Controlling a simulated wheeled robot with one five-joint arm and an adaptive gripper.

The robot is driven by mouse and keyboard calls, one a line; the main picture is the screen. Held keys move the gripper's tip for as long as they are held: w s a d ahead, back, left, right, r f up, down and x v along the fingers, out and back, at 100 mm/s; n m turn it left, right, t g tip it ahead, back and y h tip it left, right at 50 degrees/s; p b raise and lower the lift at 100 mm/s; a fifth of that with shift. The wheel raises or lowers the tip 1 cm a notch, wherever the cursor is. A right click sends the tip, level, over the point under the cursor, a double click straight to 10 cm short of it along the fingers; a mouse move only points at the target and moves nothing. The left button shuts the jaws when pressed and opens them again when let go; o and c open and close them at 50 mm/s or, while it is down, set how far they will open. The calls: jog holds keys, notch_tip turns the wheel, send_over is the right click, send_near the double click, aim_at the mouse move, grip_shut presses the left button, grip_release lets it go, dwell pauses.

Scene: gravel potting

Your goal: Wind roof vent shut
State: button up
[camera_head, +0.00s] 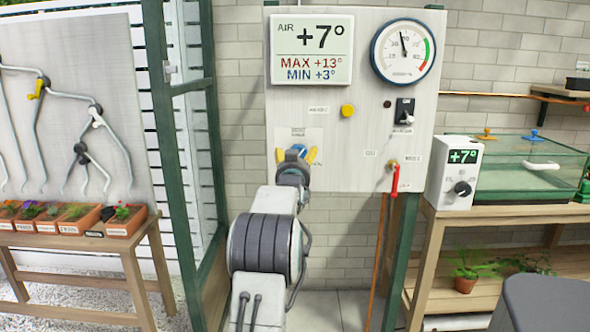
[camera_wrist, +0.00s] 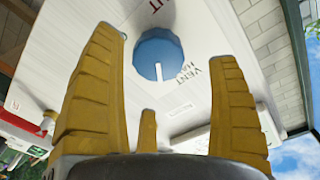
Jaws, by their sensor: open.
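A round blue knob (camera_wrist: 153,62) with a white pointer line is on the pale wall panel (camera_wrist: 75,45). Beside it in the wrist view is printed lettering that appears to include "VENT"; more letters show at the top edge, cut off. In the head view the blue knob (camera_head: 299,149) shows just beyond my gripper (camera_head: 296,156). My gripper (camera_wrist: 166,50) is open, with its yellow fingers spread to either side of the knob. I cannot tell whether any finger touches the knob. The roof vent itself cannot be made out.
The panel also holds an air display (camera_head: 311,50), a dial gauge (camera_head: 403,51), a yellow button (camera_head: 348,111), a black switch (camera_head: 404,108) and a red lever (camera_head: 395,178). A glass case (camera_head: 530,165) stands right; potted plants (camera_head: 75,218) stand left.

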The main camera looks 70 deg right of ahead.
jog(key=v, duration=0.6)
jog(key=shift+a, duration=0.2)
dwell(0.4)
